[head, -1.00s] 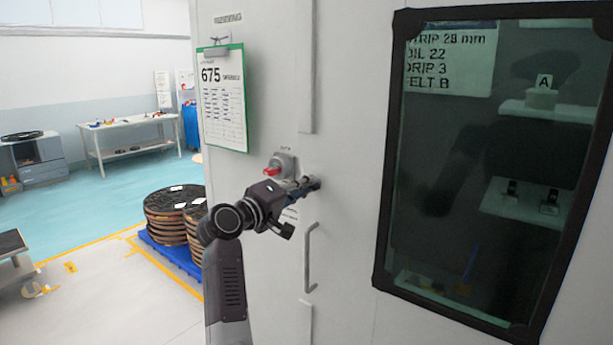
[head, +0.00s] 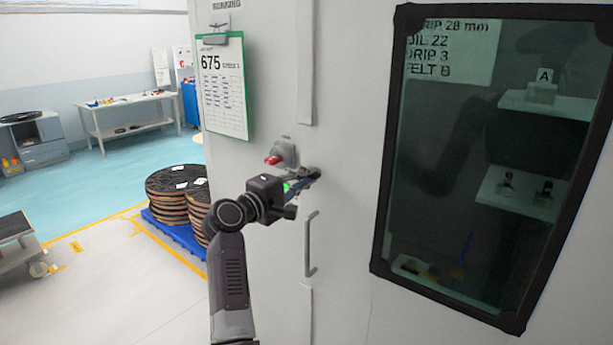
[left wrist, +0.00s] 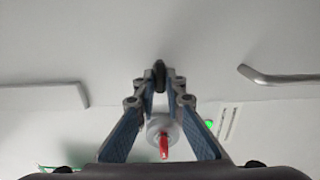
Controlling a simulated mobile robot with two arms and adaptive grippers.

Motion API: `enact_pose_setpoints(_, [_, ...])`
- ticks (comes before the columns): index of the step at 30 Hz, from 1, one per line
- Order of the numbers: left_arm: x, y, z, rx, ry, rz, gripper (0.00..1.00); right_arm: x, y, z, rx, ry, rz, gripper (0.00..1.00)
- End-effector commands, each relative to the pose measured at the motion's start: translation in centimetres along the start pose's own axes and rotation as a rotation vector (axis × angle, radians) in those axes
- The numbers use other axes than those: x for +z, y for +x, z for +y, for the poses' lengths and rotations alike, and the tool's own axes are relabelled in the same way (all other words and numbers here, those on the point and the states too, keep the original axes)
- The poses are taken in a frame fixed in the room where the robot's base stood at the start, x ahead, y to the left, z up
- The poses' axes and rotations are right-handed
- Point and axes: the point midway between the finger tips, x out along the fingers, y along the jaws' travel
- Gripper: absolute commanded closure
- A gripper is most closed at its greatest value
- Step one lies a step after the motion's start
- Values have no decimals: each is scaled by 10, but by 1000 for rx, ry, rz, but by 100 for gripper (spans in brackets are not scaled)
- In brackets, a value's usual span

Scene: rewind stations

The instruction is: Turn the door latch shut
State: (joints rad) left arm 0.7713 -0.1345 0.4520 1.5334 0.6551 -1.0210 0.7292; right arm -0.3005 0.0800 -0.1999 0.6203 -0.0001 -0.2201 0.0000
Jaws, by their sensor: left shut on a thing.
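The door latch (head: 314,172) is a small dark piece on the pale grey cabinet door, left of the window. My left gripper (head: 305,179) reaches it from the left, and its fingers are shut on the latch. In the left wrist view the dark latch (left wrist: 159,76) stands upright between the fingertips (left wrist: 160,84). The fingers cover part of the latch in the head view, so its exact angle is hard to tell there. My right gripper is not in view.
A red-handled switch (head: 274,159) sits just above my gripper. A green light (head: 286,187) glows beside it. A bar handle (head: 311,245) is below. A clipboard (head: 223,88) hangs upper left, and a dark-framed window (head: 388,190) is right.

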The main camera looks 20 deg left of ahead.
Motion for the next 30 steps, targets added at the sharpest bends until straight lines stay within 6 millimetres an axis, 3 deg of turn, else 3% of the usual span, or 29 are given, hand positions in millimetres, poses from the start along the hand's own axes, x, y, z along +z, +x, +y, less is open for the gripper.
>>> enact_pose_setpoints(6, [1, 0, -1, -1, -3, -2, 100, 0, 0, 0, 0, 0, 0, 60])
enact_pose_setpoints(7, [1, 0, -1, -1, -3, -2, 89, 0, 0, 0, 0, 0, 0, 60])
enact_pose_setpoints(12, [1, 0, 0, 0, -2, -2, 72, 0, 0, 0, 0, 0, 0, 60])
enact_pose_setpoints(23, [0, -4, 0, 0, 0, 0, 72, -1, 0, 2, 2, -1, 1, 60])
enact_pose_setpoints(30, [-1, -38, -1, 0, 2, 3, 72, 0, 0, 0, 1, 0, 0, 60])
